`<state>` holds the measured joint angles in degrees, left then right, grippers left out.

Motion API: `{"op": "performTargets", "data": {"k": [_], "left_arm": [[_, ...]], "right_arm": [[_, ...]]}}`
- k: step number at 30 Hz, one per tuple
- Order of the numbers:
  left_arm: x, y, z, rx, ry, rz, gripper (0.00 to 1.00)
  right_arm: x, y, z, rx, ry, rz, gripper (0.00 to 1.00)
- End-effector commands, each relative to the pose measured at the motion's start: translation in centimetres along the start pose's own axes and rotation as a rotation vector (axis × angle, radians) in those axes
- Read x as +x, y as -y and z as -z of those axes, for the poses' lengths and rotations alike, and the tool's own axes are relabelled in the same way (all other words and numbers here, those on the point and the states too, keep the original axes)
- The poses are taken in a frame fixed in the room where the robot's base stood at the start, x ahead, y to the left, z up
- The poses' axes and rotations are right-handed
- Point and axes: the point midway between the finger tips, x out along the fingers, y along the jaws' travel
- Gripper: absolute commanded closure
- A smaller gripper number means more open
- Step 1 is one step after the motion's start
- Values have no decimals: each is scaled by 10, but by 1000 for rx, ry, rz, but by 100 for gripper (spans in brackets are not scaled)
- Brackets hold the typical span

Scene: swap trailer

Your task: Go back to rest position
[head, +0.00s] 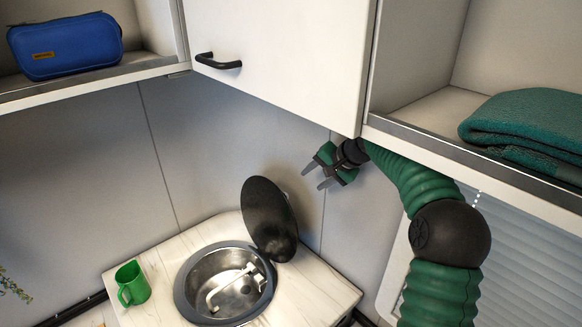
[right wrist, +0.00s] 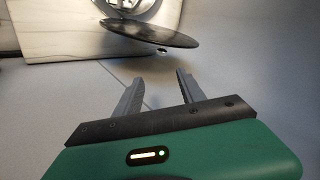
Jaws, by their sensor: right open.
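My right gripper (head: 322,168) is open and empty in the head view. It hangs just below the corner cabinet, up and to the right of the sink's raised black lid. Its arm reaches in from the right, under the right shelf. In the right wrist view the two grey fingers (right wrist: 158,92) stand apart with nothing between them. My left gripper does not show in either view.
A white cabinet (head: 290,60) with a black handle is shut above. A blue case (head: 66,47) and a folded green towel (head: 528,120) lie on shelves. Below, a counter holds a round sink (head: 190,290), its black lid (head: 268,215) and a green mug (head: 134,284).

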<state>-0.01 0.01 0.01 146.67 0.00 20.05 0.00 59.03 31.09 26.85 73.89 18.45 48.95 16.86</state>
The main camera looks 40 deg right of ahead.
Motion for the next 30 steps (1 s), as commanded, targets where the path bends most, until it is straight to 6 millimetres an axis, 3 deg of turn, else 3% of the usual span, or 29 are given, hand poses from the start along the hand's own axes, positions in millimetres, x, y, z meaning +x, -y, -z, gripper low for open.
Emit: {"op": "performTargets", "data": {"k": [5,8,14,17,21,25,27,30], "left_arm": [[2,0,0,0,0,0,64],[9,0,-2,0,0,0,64],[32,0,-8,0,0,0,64],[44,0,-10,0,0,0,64],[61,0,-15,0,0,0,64],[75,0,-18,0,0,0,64],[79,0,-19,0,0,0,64],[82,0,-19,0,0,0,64]], "right_arm": [[5,1,-8,-14,7,-8,53],[26,0,-40,-77,36,-46,53],[82,-25,-166,-352,136,-183,53],[96,-52,-231,-514,185,-242,53],[102,-104,-316,-750,256,-301,53],[96,-157,-381,-951,320,-324,53],[91,-180,-404,-1029,348,-326,53],[86,-200,-422,-1095,375,-325,53]]}}
